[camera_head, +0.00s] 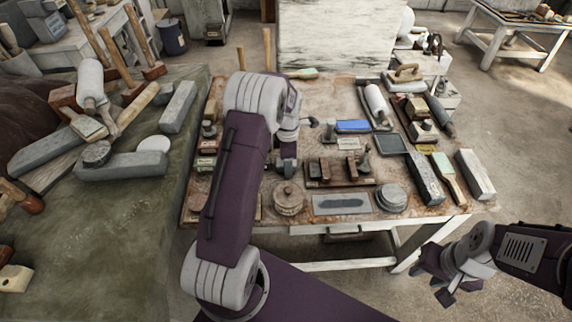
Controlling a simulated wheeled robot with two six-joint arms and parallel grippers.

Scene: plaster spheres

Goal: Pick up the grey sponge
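I cannot tell for sure which item is the grey sponge. Grey candidates on the worktable (300,92) are a dark grey block (426,178) at the right, a pale grey block (475,174) at the right edge, and a flat grey-blue pad on a pale plate (341,204) near the front edge. My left gripper (286,168) points down over the table's left-middle part, left of all three; its fingers are small and partly hidden by my arm. My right gripper (434,280) is off the table's front right corner, low, with its fingers apart and nothing between them.
A round wooden lidded pot (288,197) stands just below my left gripper in the picture. A blue block (352,126), a wooden tool rack (340,170) and round grey discs (391,197) crowd the table. A green-topped bench (120,230) with stone blocks stands at left.

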